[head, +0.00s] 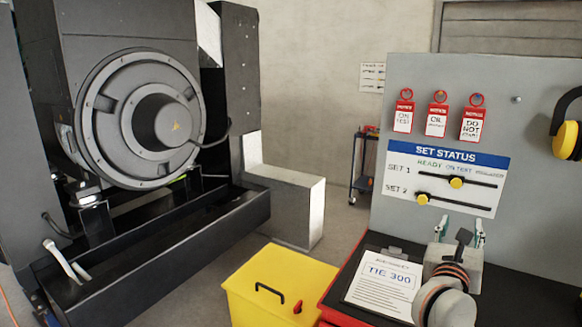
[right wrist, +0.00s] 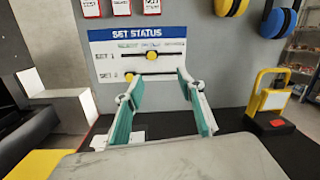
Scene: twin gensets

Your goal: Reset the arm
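My right arm reaches up from the lower right of the head view. Its gripper (head: 462,232) is in front of the grey board, below the status panel (head: 447,168). In the right wrist view its two teal-padded fingers (right wrist: 153,82) are spread apart with nothing between them. The panel (right wrist: 138,38) lies beyond the fingertips. Its SET 1 slider has a yellow knob (head: 456,183) near mid-track. The SET 2 knob (head: 422,198) is at the left end of its track. My left gripper does not show.
A dark bench carries a printed sheet (head: 384,283) and a yellow-framed object (right wrist: 270,97). Red tags (head: 437,120) and yellow ear defenders (head: 567,138) hang on the board (head: 500,80). A yellow box (head: 262,291) and a large genset (head: 150,125) stand to the left.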

